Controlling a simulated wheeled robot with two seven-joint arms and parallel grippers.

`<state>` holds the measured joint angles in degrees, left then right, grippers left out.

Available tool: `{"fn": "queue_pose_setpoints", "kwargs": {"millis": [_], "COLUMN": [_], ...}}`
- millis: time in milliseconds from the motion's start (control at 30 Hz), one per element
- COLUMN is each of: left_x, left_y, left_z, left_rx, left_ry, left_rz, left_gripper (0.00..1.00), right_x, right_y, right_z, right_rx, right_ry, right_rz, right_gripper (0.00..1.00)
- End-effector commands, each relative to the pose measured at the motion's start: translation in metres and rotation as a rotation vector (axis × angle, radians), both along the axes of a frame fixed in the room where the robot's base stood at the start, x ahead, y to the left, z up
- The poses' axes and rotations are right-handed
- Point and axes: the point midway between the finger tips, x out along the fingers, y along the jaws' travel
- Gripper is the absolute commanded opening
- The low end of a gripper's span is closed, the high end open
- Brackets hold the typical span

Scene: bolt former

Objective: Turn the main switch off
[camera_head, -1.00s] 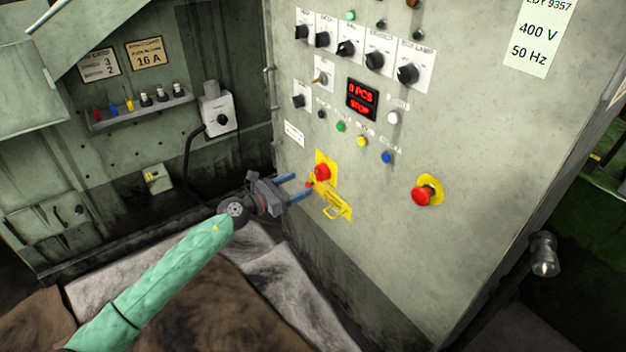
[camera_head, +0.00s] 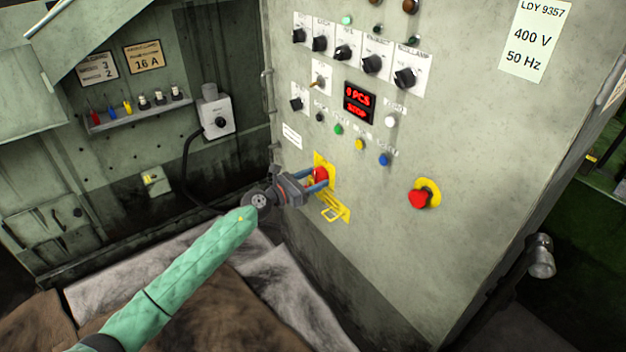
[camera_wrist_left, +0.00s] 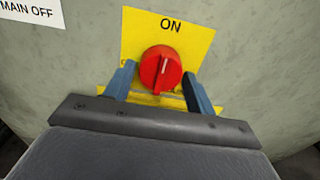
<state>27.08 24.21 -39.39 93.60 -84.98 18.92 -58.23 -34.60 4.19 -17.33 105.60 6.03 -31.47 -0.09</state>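The main switch is a red rotary knob (camera_head: 320,174) on a yellow plate on the panel's lower left. In the left wrist view the red knob (camera_wrist_left: 160,69) sits below the word ON on its yellow plate (camera_wrist_left: 200,40), and its white mark points nearly straight up. My left gripper (camera_head: 317,179) is at the switch, with its blue fingers on either side of the knob. In the left wrist view the fingers of the left gripper (camera_wrist_left: 158,88) are apart, with gaps to the knob. A MAIN OFF label (camera_wrist_left: 32,12) is at upper left. My right gripper is not in view.
A red emergency button (camera_head: 420,197) is to the right. A grey box (camera_head: 216,115) is on the left wall.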

Motion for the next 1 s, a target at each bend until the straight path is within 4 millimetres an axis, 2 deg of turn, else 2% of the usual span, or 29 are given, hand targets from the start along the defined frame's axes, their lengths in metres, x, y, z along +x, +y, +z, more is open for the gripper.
{"fn": "queue_pose_setpoints", "kwargs": {"millis": [33, 133, 467, 1000], "left_x": [0.0, 0.0, 0.0, 0.0], "left_y": [0.0, 0.0, 0.0, 0.0], "left_z": [0.0, 0.0, 0.002, 0.003], "left_rx": [0.0, 0.0, -0.02, -0.196], "left_ry": [0.0, 0.0, 0.03, 0.272], "left_rz": [0.0, 0.0, 0.0, 0.001], "left_gripper": [0.45, 0.25, 0.25, 0.25], "right_x": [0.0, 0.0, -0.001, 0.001], "right_y": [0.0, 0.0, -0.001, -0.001], "right_z": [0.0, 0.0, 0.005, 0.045], "right_rx": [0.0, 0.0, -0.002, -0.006], "right_ry": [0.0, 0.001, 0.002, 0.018], "right_rz": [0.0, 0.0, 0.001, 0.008], "right_gripper": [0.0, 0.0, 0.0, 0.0]}}
